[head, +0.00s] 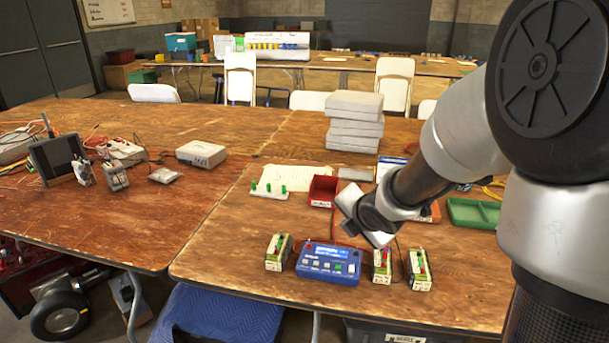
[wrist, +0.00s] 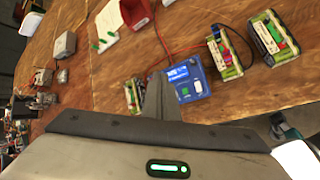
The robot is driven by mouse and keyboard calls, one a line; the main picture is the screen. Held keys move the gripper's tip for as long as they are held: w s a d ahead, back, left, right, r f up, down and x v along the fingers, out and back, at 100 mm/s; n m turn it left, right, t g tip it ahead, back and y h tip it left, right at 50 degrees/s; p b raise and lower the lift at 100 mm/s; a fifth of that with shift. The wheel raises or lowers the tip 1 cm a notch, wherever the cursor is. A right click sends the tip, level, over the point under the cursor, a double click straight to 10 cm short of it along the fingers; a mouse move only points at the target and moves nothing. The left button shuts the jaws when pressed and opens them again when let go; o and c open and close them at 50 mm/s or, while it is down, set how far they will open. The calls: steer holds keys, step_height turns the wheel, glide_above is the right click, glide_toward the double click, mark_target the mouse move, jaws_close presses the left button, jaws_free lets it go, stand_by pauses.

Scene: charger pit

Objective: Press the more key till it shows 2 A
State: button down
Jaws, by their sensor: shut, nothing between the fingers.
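The blue charger (head: 328,264) stands near the front edge of the wooden table, with a lit blue display and a row of small keys; a green key is at the right. The reading and the key labels are too small to read. In the wrist view the charger (wrist: 196,84) is partly hidden by my finger, which covers its left side. My gripper (head: 379,239) is shut and empty, above and slightly behind the charger's right end in the head view. Its joined fingertips also show in the wrist view (wrist: 158,76). I cannot see it touching any key.
Battery packs stand left (head: 277,253) and right (head: 382,265) of the charger, with another pack (head: 419,269) farther right. Red and dark leads run nearby. Behind are a red bin (head: 323,191), a green tray (head: 473,213) and stacked pale boxes (head: 354,122). The table's left front is bare.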

mark_target(327, 265)
steer(key=a+f+n, duration=0.1)
steer(key=w+a+n+y, duration=0.1)
steer(key=n, duration=0.1)
steer(key=a+f+n+y, duration=0.1)
steer(key=shift+w+a+f+n+p, duration=0.25)
steer(key=shift+a+f+n+p, duration=0.1)
steer(key=shift+n, duration=0.05)
step_height(327, 265, down, 9)
steer(key=b, duration=0.8)
steer(key=shift+r, duration=0.1)
steer(key=shift+b, duration=0.35)
stand_by(1.2)
steer(key=shift+f+b, duration=0.35)
steer(key=shift+f, duration=0.1)
steer(key=shift+f, duration=0.4)
stand_by(0.4)
steer(key=shift+r, duration=0.15)
steer(key=shift+r+p, duration=0.55)
steer(key=shift+r, duration=0.15)
